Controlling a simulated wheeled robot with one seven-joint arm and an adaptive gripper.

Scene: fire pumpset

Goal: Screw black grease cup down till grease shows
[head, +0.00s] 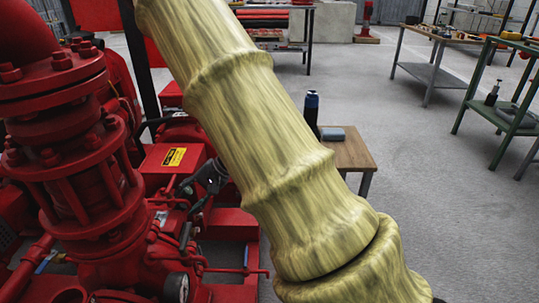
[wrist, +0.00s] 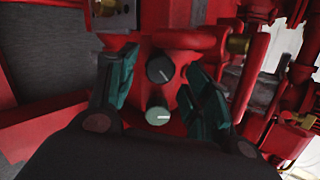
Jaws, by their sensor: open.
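In the wrist view a round black grease cup (wrist: 160,68) with a pale line across its face sits on a red housing. A grey-green round cup (wrist: 158,115) with a white mark is just below it in the picture. My gripper (wrist: 158,72) is open, with dark green finger pads left and right of the cups. The black cup appears between the fingertips, and I see no finger touching it. No grease can be made out. In the head view my gripper (head: 193,190) is small and dark beside the red pump; the cups cannot be made out there.
A red pipe loop (wrist: 200,40) with a brass fitting (wrist: 238,45) runs close by the fingers. A big red flanged valve (head: 75,140) stands at left.

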